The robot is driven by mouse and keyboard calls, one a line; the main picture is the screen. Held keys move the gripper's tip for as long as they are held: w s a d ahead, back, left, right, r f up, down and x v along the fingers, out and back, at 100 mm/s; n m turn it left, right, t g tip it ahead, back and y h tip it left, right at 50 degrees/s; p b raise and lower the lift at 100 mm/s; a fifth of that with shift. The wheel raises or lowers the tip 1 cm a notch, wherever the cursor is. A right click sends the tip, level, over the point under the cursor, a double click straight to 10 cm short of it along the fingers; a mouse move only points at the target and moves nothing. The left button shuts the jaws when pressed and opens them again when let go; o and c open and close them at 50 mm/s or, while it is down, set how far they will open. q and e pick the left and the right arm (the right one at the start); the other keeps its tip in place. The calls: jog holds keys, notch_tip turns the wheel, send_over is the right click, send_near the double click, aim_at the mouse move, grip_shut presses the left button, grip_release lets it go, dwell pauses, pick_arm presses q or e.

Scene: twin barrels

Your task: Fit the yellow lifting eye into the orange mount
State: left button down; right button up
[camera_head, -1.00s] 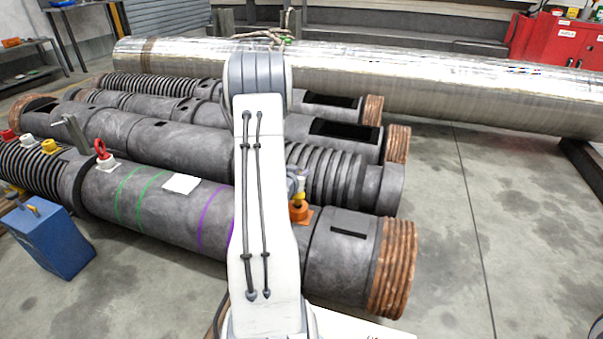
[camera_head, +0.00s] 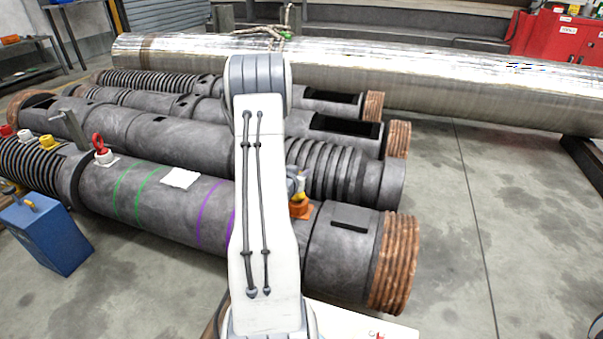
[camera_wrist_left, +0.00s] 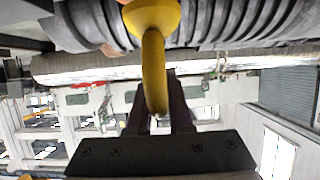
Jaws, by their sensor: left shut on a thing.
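The yellow lifting eye (camera_head: 301,196) shows in a small patch at the right edge of my left arm, directly above the orange mount (camera_head: 300,210) on the near barrel. My left gripper (camera_head: 296,184) is mostly hidden behind its own arm. In the left wrist view, the yellow lifting eye (camera_wrist_left: 153,65) has its ring between the dark fingers of my left gripper (camera_wrist_left: 157,100), which is shut on it. The mount is not clear in that view. I cannot tell whether the eye's lower end is inside the mount or just above it. My right gripper is not in view.
The near barrel (camera_head: 150,200) carries a red eye (camera_head: 99,145) in a white mount, with red, white and yellow pieces farther left. A blue box (camera_head: 45,235) stands at the left. More barrels and a long shiny cylinder (camera_head: 450,88) lie behind. The floor at right is clear.

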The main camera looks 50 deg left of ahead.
pick_arm(q)
jog(key=shift+f+b, duration=0.3)
jog(key=shift+f, duration=0.15)
jog(key=c, duration=0.8)
grip_release()
jog(key=shift+o, duration=0.2)
jog(key=p+v, duration=0.3)
jog(key=v, duration=0.7)
jog(key=shift+s, duration=0.2)
jog(key=shift+w+d+r, duration=0.1)
jog(key=shift+d+r, duration=0.05)
